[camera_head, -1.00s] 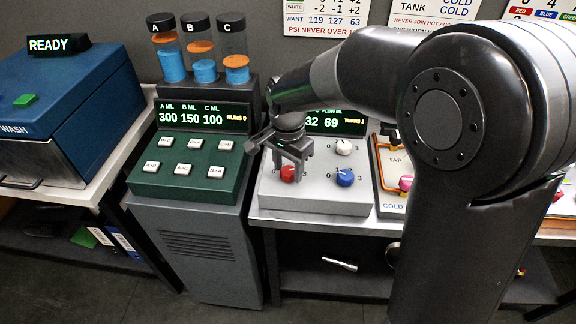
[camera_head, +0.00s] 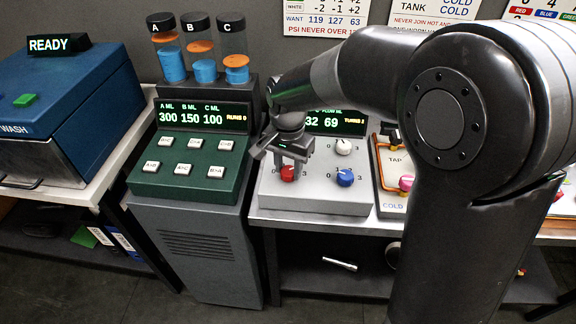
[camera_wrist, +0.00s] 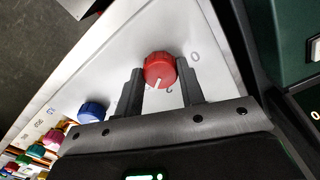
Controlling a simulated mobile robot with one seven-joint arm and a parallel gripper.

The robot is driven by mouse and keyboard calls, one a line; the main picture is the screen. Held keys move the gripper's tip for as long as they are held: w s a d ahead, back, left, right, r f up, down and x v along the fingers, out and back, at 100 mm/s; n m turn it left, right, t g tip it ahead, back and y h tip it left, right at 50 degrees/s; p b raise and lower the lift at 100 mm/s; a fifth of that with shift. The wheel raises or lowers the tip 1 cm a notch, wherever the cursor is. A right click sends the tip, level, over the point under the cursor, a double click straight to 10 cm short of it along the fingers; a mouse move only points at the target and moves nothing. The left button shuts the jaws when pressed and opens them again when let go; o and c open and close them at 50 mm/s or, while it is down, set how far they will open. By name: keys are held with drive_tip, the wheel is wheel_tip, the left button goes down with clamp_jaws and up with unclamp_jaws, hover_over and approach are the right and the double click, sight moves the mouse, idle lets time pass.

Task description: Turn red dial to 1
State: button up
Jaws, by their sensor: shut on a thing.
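The red dial (camera_head: 288,173) sits at the front left of a grey control box (camera_head: 315,200). It also shows in the wrist view (camera_wrist: 159,68) with a white pointer line aimed down and slightly left, and a 0 printed near it. My gripper (camera_head: 290,166) reaches down over the dial. In the wrist view its two fingers (camera_wrist: 160,78) stand on either side of the dial and are shut on it. The other numbers around the dial are partly hidden by the fingers.
A blue dial (camera_head: 345,177) is close on the right and a white dial (camera_head: 343,147) behind it. A display (camera_head: 350,122) stands at the back of the box, partly hidden by my arm. A green button panel (camera_head: 184,165) stands left.

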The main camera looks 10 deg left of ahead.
drive_tip(key=n, duration=0.4)
drive_tip(key=shift+n, duration=0.3)
drive_tip(key=n, duration=0.3)
drive_tip(key=shift+d+n, duration=0.1)
drive_tip(key=shift+n, duration=0.2)
drive_tip(key=n, duration=0.3)
drive_tip(key=shift+w+n, duration=0.1)
drive_tip(key=shift+n, duration=2)
drive_tip(key=o, duration=1)
drive_tip(key=shift+r, duration=0.1)
